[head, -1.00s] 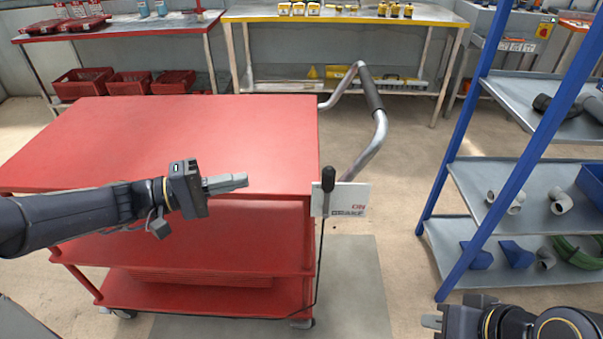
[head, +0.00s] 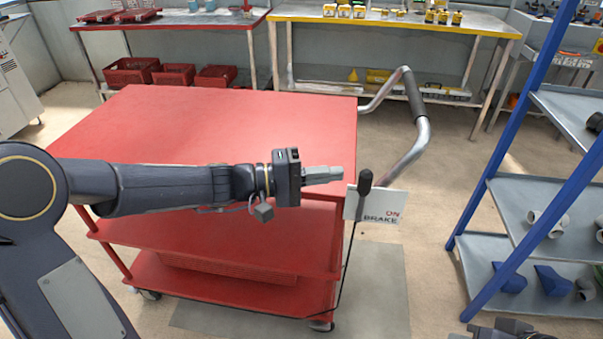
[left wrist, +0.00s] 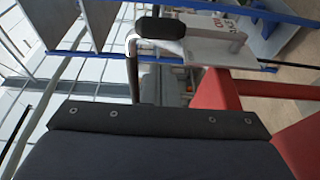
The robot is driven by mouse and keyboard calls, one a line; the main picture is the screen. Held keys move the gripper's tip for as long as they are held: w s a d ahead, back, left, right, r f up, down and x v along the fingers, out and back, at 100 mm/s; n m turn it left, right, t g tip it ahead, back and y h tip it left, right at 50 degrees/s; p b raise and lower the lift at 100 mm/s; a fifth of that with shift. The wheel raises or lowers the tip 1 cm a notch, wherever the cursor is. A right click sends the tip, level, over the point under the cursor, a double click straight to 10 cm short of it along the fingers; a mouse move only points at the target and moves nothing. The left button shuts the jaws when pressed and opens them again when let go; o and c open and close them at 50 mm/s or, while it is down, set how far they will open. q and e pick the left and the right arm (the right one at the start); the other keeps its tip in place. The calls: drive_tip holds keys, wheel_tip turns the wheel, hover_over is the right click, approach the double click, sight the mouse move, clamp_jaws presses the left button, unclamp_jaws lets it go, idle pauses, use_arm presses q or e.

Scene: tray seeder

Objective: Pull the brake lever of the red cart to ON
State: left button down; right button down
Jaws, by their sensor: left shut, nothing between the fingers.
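The red cart (head: 230,125) stands ahead with its bent metal push handle at its right end. The brake lever (head: 365,182), a thin rod with a black knob, stands nearly upright at the cart's near right corner. It is in front of the left part of a white plate (head: 389,203) marked ON and BRAKE; ON is to its right. My left gripper (head: 340,174) is shut and empty, just left of the knob with a small gap in the picture. The left wrist view shows a black knob (left wrist: 160,27) beside the plate (left wrist: 218,37). My right gripper is mostly cut off at the bottom right.
A blue-framed shelf rack (head: 495,235) with pipe fittings stands to the right. A red table (head: 165,24) and a yellow-edged table (head: 395,19) are at the back. Open floor lies between the cart and the rack.

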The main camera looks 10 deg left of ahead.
sight(362, 173)
use_arm(q)
drive_tip(key=shift+s+d, duration=0.35)
drive_tip(key=shift+d, duration=0.2)
drive_tip(key=shift+s+d, duration=0.35)
drive_tip(key=shift+d, duration=0.2)
drive_tip(key=shift+r, duration=0.15)
drive_tip(key=d+y+p, duration=0.1)
drive_tip(key=p, duration=0.1)
drive_tip(key=d+r+m+y+p, duration=0.1)
drive_tip(key=d+y+p, duration=0.1)
drive_tip(key=p, duration=0.1)
drive_tip(key=d+r+g+y+p, duration=0.1)
drive_tip(key=p, duration=0.1)
drive_tip(key=shift+d+y, duration=0.3)
drive_tip(key=shift+d, duration=0.05)
drive_tip(key=shift+d+f+m+g+y+p, duration=0.15)
drive_tip(key=shift+d+f+y+p, duration=0.4)
drive_tip(key=shift+p, duration=0.85)
drive_tip(key=shift+d+f+m+g+y+p, duration=0.1)
drive_tip(key=shift+d+f+m+y+p, duration=0.1)
drive_tip(key=shift+d+y+p, duration=0.75)
drive_tip(key=shift+d+f+m+g+y+p, duration=0.15)
drive_tip(key=shift+d+f+y+p, duration=0.45)
drive_tip(key=shift+p, duration=1.25)
drive_tip(key=shift+d+r+h, duration=0.2)
drive_tip(key=shift+d+h, duration=0.05)
drive_tip(key=shift+h, duration=0.05)
